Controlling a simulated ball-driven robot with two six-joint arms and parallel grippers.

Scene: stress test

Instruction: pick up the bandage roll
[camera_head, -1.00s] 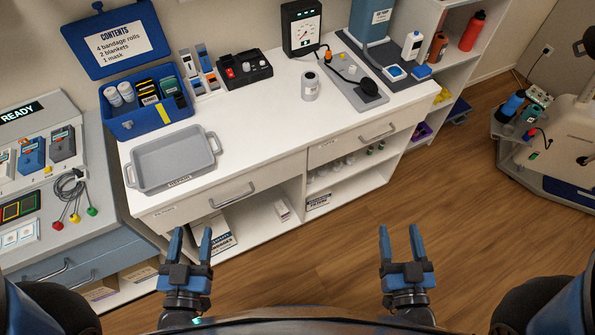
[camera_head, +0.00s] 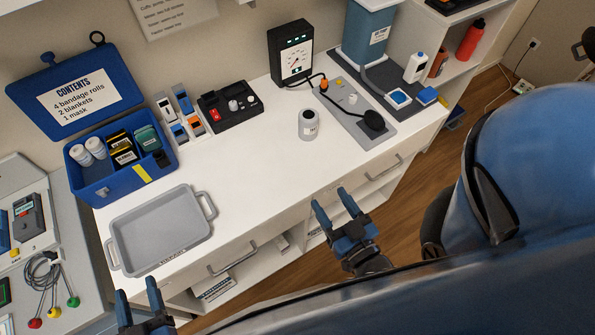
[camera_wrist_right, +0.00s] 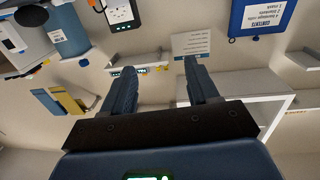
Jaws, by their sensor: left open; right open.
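Two white rolls (camera_head: 90,150) stand side by side in the left end of the open blue box (camera_head: 112,188); they look like bandage rolls. A separate white cylinder (camera_head: 308,124) with a dark mark stands upright on the counter; I cannot tell if it is a bandage roll. My right gripper (camera_head: 331,197) is open and empty in front of the counter edge, below that cylinder in the picture. Its open fingers also show in the right wrist view (camera_wrist_right: 158,68). My left gripper (camera_head: 138,288) is open and empty below the grey tray, well away from the box.
A grey tray (camera_head: 116,243) lies on the white counter (camera_head: 250,170). The counter's middle is clear. The box lid (camera_head: 50,112) stands open.

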